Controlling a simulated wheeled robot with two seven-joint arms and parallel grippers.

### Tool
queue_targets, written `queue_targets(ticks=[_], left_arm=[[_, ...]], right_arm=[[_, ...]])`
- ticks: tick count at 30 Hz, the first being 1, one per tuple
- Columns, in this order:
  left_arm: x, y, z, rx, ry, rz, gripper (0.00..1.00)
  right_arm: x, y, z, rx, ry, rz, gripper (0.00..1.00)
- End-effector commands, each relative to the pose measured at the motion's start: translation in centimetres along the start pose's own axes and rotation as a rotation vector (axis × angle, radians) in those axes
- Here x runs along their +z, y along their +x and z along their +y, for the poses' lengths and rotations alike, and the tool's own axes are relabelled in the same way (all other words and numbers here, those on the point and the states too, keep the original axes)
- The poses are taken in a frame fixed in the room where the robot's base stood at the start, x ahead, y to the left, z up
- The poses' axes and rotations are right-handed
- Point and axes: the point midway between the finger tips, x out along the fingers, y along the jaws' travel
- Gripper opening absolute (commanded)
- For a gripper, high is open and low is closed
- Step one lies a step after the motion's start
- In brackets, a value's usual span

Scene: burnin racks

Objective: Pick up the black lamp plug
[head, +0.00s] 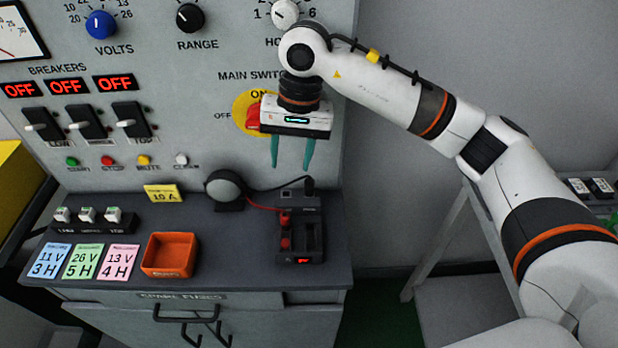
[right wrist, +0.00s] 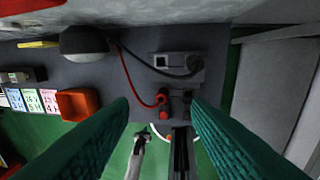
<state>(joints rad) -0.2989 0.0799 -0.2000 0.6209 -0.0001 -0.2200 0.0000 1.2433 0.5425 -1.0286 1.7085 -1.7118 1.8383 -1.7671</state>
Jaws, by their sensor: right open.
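The black lamp plug (head: 310,187) stands at the small grey socket block (head: 299,200) at the back right of the bench. A black cable runs from it to the round lamp (head: 227,187). In the right wrist view the plug (right wrist: 195,64) is at the block's right side, ahead of my fingers. My right gripper (head: 291,152) is open and empty, pointing down above the plug and in front of the panel. Its two green fingers also show in the right wrist view (right wrist: 160,102). My left gripper is not in view.
A red cable runs from the lamp to a red plug (head: 285,221) on the dark tester (head: 312,258). An orange bin (head: 170,256), coloured cards and a yellow label (head: 165,194) lie left. The panel with its main switch (head: 254,112) rises close behind my gripper.

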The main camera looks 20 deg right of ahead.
Motion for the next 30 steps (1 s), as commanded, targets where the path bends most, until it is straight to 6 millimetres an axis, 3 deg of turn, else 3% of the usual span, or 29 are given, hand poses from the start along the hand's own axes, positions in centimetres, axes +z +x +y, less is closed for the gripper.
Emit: queue_targets(ticks=[3,6,15,23,30], left_arm=[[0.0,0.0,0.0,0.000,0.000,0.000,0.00],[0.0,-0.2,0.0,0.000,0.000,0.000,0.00],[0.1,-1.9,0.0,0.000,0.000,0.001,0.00],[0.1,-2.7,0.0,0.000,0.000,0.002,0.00],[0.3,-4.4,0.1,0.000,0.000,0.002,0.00]], right_arm=[[1.5,-1.5,-2.2,-0.112,-0.016,-0.059,0.44],[1.9,-1.4,-2.9,-0.146,-0.020,-0.070,0.44],[2.2,3.4,-3.6,-0.147,-0.020,-0.067,0.44],[2.4,5.4,-3.9,-0.144,-0.019,-0.067,0.44],[3.0,8.8,-4.5,-0.144,-0.019,-0.067,0.44]])
